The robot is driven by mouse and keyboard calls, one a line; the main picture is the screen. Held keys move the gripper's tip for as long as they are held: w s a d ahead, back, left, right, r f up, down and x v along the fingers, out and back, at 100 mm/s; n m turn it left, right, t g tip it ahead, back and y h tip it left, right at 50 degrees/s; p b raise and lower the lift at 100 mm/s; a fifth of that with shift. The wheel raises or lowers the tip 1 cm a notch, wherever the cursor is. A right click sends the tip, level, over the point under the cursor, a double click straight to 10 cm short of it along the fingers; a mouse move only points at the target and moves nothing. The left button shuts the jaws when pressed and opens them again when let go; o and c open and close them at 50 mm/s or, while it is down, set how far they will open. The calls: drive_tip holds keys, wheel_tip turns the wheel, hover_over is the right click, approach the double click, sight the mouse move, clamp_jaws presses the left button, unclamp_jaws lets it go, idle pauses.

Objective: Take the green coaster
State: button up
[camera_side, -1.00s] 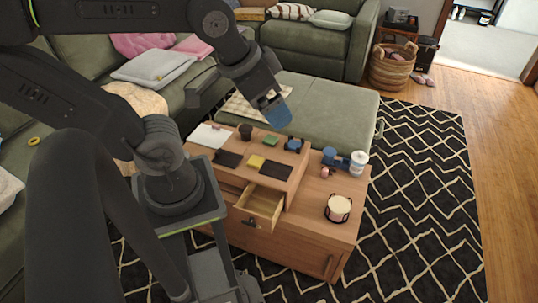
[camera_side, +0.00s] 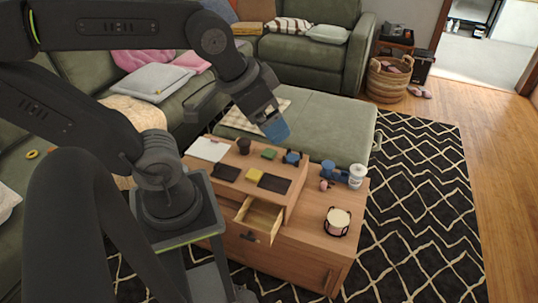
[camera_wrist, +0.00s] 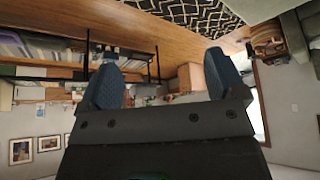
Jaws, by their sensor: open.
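The green coaster (camera_side: 269,154) lies flat on the raised wooden top of the coffee table (camera_side: 228,158), between a dark cup (camera_side: 244,146) and a blue object (camera_side: 292,157). My gripper (camera_side: 275,128) appears above and behind the coaster in the side view; its blue fingertips look clear of the table. In the wrist view my gripper's two fingers (camera_wrist: 162,82) stand apart with nothing between them. The coaster does not show in the wrist view, which faces out into the room.
A yellow square (camera_side: 254,175), dark mats (camera_side: 274,183) and a white sheet (camera_side: 208,148) share the raised top. An open drawer (camera_side: 259,217) sticks out in front. A white jar (camera_side: 357,175) and a round drum-like item (camera_side: 337,221) stand on the lower right top.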

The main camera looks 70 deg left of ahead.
drive_tip(key=w+a+f+n+g+y, duration=0.1)
drive_tip(key=w+a, duration=0.5)
drive_tip(key=w, duration=0.2)
drive_tip(key=w+a+f+n+g, duration=0.1)
drive_tip(key=w+a+n, duration=0.1)
drive_tip(key=w+a, duration=0.45)
drive_tip(key=n+g, duration=0.2)
drive_tip(key=n, duration=0.3)
hover_over(269, 152)
drive_tip(key=s, duration=0.1)
drive_tip(key=f, duration=4.4)
drive_tip(key=shift+d+f, duration=0.35)
drive_tip(key=shift+d, duration=0.05)
drive_tip(key=shift+w+a+f, duration=0.1)
drive_tip(key=shift+w+f, duration=0.05)
drive_tip(key=shift+f, duration=0.8)
drive_tip(key=shift+w+a+f, duration=0.1)
drive_tip(key=shift+f, duration=0.9)
drive_tip(key=shift+w+a+f, duration=0.1)
drive_tip(key=shift+w+f, duration=0.05)
drive_tip(key=shift+f, duration=0.8)
drive_tip(key=shift+c, duration=0.3)
